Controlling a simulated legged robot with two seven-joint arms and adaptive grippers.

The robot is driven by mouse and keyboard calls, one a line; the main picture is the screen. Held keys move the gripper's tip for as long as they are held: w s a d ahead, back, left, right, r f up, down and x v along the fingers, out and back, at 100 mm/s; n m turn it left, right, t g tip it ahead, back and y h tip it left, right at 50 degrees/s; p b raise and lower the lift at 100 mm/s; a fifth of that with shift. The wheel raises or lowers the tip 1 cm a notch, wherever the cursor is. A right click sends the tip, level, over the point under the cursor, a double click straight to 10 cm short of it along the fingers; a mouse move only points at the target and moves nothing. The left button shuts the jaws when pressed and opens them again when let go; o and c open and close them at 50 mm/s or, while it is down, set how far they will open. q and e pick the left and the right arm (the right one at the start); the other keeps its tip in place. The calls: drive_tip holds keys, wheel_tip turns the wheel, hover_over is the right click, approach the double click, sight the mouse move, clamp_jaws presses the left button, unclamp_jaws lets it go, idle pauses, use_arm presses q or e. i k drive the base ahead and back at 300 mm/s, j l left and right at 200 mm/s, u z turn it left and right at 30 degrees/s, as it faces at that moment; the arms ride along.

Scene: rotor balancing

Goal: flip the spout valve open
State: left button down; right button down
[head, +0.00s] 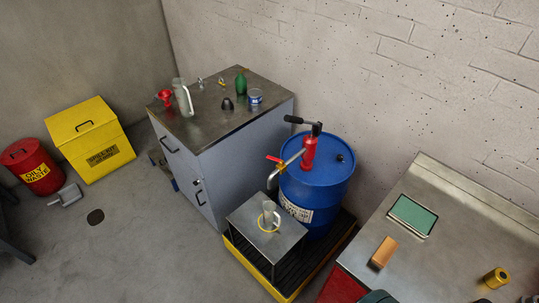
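The spout (272,177) is a grey bent pipe running left and down from the red hand pump (309,153) on the blue drum (322,190). The spout valve (273,158) shows as a small red lever near a brass-coloured fitting on the pipe. The lever sticks out to the left; I cannot tell its exact valve position. A clear jug (268,213) stands below the spout on a small metal stand (247,233), with a yellow ring around its base. Neither of my grippers is clearly in view.
The drum and stand are on a yellow-edged spill pallet (257,275). The grey cabinet (203,125) left of the drum carries a jug, a red funnel, a green bottle and small items. A metal bench (460,235) is at right. The pump's black handle (293,119) juts left above the drum.

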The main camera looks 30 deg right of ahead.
sight(281, 162)
drive_tip(key=i+z, duration=0.1)
drive_tip(key=z, duration=1.3)
drive_tip(key=j+z, duration=0.85)
drive_tip(key=z, duration=0.15)
drive_tip(key=j+z, duration=0.45)
drive_tip(key=k+j, duration=0.1)
drive_tip(key=j, duration=0.2)
drive_tip(key=k+j+z, duration=0.1)
drive_tip(key=j, duration=0.25)
drive_tip(key=k+j, duration=0.15)
drive_tip(key=j, duration=0.15)
